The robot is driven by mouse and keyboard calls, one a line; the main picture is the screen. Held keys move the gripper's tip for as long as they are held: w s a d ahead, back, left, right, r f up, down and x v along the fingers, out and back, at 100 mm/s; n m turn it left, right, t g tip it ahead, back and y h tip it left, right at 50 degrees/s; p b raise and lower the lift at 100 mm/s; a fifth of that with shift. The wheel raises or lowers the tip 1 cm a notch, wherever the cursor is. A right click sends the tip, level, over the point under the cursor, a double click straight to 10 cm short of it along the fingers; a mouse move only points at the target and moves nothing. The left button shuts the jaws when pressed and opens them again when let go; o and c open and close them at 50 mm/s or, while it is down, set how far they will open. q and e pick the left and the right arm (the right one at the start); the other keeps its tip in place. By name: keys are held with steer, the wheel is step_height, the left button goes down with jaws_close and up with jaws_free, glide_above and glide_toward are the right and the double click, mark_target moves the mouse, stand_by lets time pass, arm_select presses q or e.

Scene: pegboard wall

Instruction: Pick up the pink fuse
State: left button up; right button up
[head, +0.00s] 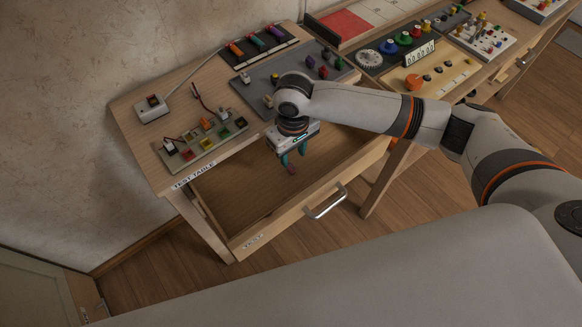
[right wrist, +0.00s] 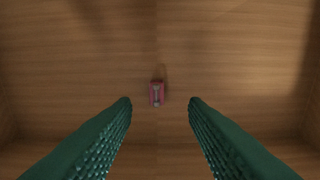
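The pink fuse (right wrist: 157,94) lies on the wooden floor of the open drawer (head: 235,192). It also shows small in the head view (head: 291,169), just below my right fingertips. My right gripper (head: 293,158) points down into the drawer with its green fingers apart and empty. In the right wrist view, the open fingers (right wrist: 158,102) stand on either side of the fuse, with clear space on both sides. I cannot tell the exact height of the fingertips above the fuse. My left gripper is not in view.
The drawer front with its metal handle (head: 325,203) stands below the gripper. On the table above are a board with coloured blocks (head: 205,142), a white switch box (head: 152,109) and a grey panel (head: 255,90). Drawer walls surround the fuse at some distance.

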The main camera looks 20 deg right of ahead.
mark_target(291, 165)
steer(key=f, duration=0.4)
steer(key=shift+a+f, duration=0.1)
steer(key=shift+a, duration=0.1)
steer(key=shift+f, duration=0.65)
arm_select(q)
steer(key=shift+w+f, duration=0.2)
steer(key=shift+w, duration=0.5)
arm_select(e)
jaws_close()
